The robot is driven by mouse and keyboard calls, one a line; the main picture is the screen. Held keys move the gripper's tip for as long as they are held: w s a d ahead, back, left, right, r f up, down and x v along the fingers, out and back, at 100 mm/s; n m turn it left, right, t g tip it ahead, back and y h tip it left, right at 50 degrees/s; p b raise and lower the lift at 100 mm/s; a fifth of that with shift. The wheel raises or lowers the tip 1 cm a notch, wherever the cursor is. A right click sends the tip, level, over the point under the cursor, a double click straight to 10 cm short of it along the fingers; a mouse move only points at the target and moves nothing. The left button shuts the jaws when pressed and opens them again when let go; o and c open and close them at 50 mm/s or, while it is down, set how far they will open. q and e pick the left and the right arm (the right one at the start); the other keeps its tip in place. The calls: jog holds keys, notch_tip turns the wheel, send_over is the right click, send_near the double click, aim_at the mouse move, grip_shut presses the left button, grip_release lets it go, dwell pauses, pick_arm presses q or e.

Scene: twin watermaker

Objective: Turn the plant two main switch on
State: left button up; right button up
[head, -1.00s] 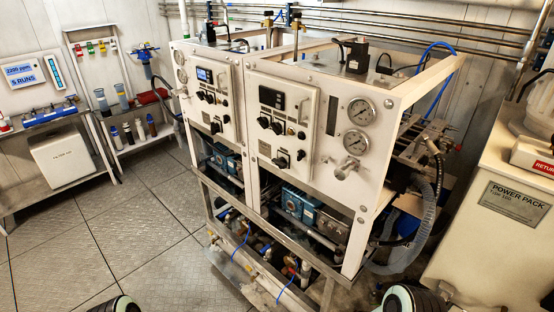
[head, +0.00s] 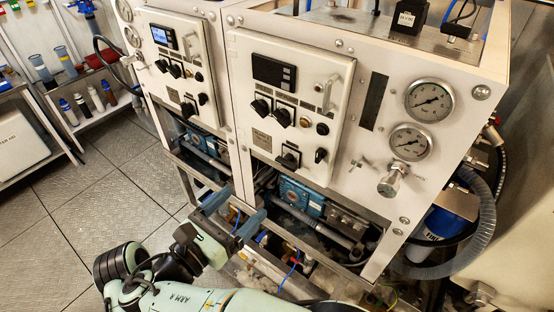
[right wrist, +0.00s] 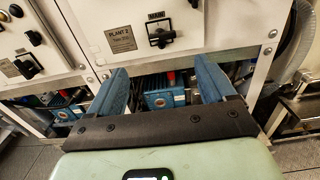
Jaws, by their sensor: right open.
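The plant two main switch (head: 288,157) is a black rotary handle low on the white plant two panel (head: 330,110). In the right wrist view, the main switch (right wrist: 161,36) sits under a "MAIN" label, beside a "PLANT 2" plate (right wrist: 120,38). I cannot tell whether it is on or off. My right gripper (head: 236,212) is open and empty, below and left of the switch in the head view. In the right wrist view, the switch lies beyond the two blue fingers (right wrist: 160,70), between them and apart from them. My left gripper is not in view.
Other black knobs (head: 272,112) sit above the main switch. The plant one panel (head: 178,70) stands to the left. Gauges (head: 430,100) and a metal valve knob (head: 389,183) are on the right. Below the panel is an open frame with a blue pump (head: 301,197).

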aim_at(284, 165)
jog(key=p+x, duration=0.1)
jog(key=x, duration=1.2)
jog(key=shift+s+d, duration=0.1)
jog(key=shift+d, duration=0.1)
jog(key=c, duration=1.1)
